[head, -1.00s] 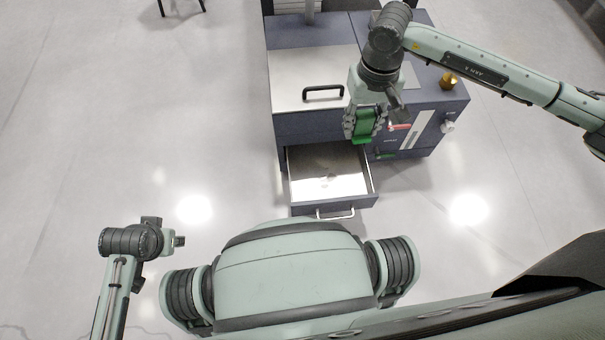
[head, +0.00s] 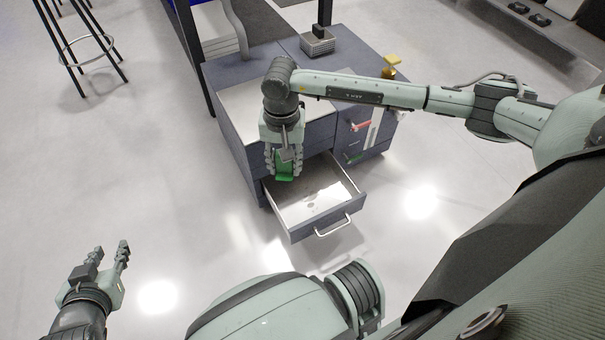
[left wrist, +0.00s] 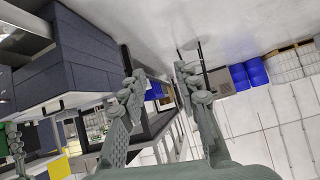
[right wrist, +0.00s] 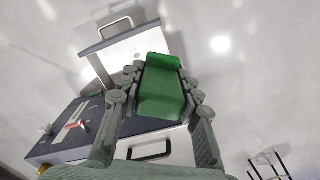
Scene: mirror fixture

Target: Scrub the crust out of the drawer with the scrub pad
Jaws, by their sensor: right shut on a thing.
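The open drawer (head: 289,210) juts from the front of a dark blue cabinet. Its light metal floor carries a faint greyish patch of crust (head: 318,203). My right gripper (head: 284,176) is shut on the green scrub pad (head: 284,165) and holds it over the back left part of the drawer; I cannot tell whether it touches. In the right wrist view the pad (right wrist: 162,90) sits between the fingers, with the drawer (right wrist: 112,37) behind it. My left gripper (head: 108,258) is open and empty, low at the left, away from the cabinet; its spread fingers show in the left wrist view (left wrist: 157,85).
The blue cabinet (head: 225,130) has a small box (head: 317,43) and a yellow part (head: 391,66) on top. The drawer's handle (head: 333,227) sticks out in front. A stool (head: 80,50) stands at the far left. The floor around the drawer is clear.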

